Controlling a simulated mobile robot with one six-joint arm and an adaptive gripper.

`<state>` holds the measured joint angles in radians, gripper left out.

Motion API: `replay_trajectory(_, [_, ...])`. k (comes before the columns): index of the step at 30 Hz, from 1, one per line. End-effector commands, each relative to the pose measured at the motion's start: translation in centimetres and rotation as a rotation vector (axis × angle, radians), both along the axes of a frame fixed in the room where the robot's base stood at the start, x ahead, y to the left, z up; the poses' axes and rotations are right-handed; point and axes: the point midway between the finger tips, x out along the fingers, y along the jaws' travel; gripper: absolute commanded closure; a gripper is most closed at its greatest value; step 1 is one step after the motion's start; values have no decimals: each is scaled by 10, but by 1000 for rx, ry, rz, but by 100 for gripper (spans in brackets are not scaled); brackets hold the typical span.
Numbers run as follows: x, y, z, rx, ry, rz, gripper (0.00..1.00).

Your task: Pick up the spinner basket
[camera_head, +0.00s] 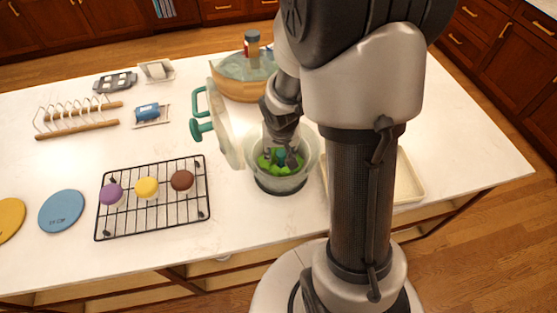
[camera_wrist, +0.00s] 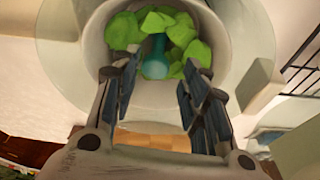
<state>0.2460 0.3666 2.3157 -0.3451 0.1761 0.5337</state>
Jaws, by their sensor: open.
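The spinner basket (camera_wrist: 228,48) is a pale round basket with bright green leaves and a teal centre post (camera_wrist: 155,62). It sits inside a clear outer bowl (camera_head: 283,184) on the white counter. My gripper (camera_wrist: 158,78) is open and empty, pointing down over the basket, with its two fingers on either side of the post as seen in the wrist view. In the head view my gripper (camera_head: 281,150) reaches into the bowl opening from above and hides part of the basket. I cannot tell whether the fingers touch the post or the leaves.
A clear lid with a green handle (camera_head: 202,128) stands tilted close to the bowl's left. A black rack (camera_head: 128,218) with round coloured items is further left. A pale tray (camera_head: 408,182) lies to the right behind my arm. A round wooden-sided container (camera_head: 239,87) stands behind.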

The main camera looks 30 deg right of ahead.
Motion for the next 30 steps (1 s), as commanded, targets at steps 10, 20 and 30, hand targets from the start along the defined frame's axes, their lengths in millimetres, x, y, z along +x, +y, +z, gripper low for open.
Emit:
replay_trajectory(10, [4, -5, -33, 0, 1, 0, 59])
replay_trajectory(20, [10, -10, -68, 0, 0, 0, 59])
replay_trajectory(30, [10, -10, -66, 0, -1, 0, 67])
